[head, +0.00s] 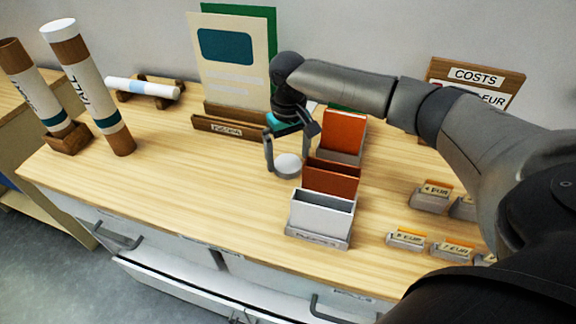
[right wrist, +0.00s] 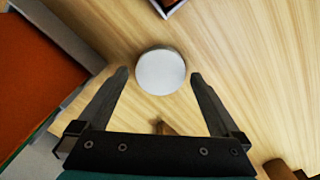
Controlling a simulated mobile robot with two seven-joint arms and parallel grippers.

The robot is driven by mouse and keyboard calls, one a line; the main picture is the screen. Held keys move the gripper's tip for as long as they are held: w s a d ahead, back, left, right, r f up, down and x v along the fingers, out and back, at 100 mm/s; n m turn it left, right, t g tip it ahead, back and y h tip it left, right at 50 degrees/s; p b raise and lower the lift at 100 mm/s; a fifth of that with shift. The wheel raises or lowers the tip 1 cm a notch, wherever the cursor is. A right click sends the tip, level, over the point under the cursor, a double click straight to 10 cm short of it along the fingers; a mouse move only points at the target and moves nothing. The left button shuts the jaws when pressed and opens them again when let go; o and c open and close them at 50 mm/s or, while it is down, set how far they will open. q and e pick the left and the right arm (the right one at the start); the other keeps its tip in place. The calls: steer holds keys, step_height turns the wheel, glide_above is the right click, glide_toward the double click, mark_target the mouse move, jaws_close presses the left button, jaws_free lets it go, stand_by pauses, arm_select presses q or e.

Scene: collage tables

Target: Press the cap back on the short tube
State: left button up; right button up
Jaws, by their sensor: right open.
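The white round cap (head: 287,164) lies flat on the table; it also shows in the right wrist view (right wrist: 160,72). My right gripper (head: 288,158) is open above the table, with its fingertips on either side of the cap and a gap on both sides. At the far left, a tube with a bare brown top (head: 28,85) leans in a wooden holder and appears to be the short tube; its label is too small to read. Beside it stands a tube labelled TALL (head: 88,88) with a white top. My left gripper is out of view.
A white-and-blue roll (head: 140,88) lies on a wooden rack. A cream board (head: 235,65) stands behind my gripper. Brown and white card boxes (head: 320,218) stand close to its right. Price tags stand farther right. The table's middle left is clear.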

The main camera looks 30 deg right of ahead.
mark_target(288, 163)
steer(key=shift+f, duration=0.7)
steer(key=c, duration=1.1)
steer(key=shift+c, duration=0.2)
step_height(288, 163, up, 20)
steer(key=p, duration=0.3)
steer(key=shift+p, duration=0.3)
steer(key=shift+a, duration=0.1)
